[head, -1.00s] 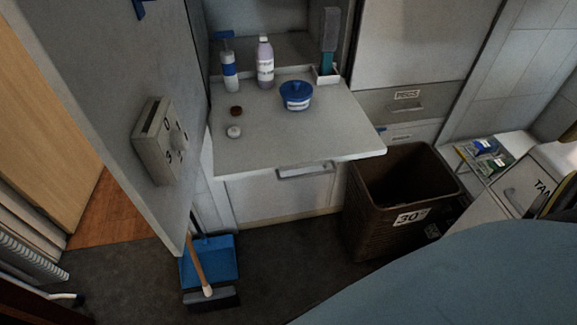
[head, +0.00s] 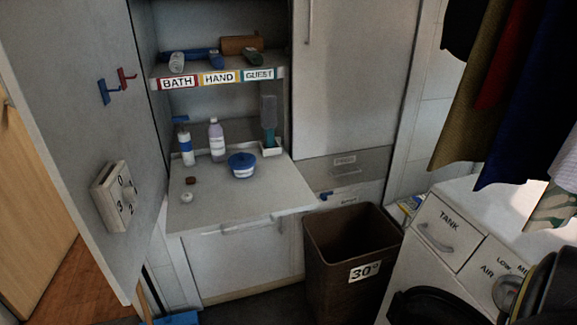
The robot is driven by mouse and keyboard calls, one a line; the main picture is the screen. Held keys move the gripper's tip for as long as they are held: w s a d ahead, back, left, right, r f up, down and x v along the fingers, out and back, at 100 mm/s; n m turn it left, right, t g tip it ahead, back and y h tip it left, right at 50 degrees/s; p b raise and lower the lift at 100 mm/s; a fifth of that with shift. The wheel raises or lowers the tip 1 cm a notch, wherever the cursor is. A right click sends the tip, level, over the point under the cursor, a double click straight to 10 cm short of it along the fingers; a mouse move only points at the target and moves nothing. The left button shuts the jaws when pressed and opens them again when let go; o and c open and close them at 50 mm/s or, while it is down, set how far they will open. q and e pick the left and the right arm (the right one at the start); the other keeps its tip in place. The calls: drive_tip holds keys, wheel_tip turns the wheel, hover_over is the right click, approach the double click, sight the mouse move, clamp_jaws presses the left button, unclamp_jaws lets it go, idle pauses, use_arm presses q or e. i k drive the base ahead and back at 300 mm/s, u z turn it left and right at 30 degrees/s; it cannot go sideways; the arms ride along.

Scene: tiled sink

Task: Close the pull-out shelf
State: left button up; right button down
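The pull-out shelf (head: 225,205) is a pale board sticking out from the cabinet niche, with a handle (head: 246,226) at its front edge. On it stand a blue-and-white pump bottle (head: 185,146), a lilac bottle (head: 217,142) and a blue lidded tub (head: 242,166). A brush in a white holder (head: 270,146) is at its back right. A small brown item (head: 191,181) and a small white item (head: 187,197) lie at its left. Neither of my grippers is clearly visible in the head view. A dark shape at the lower right edge is unclear.
A brown basket (head: 350,250) marked 30° stands right of the shelf's front. A washer (head: 460,240) and hanging clothes (head: 520,90) are at right. A labelled upper shelf (head: 219,77) holds rolled items.

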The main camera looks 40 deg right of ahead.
sight(222, 200)
drive_tip(key=z, duration=0.5)
drive_tip(key=i, duration=0.5)
drive_tip(key=z, duration=0.2)
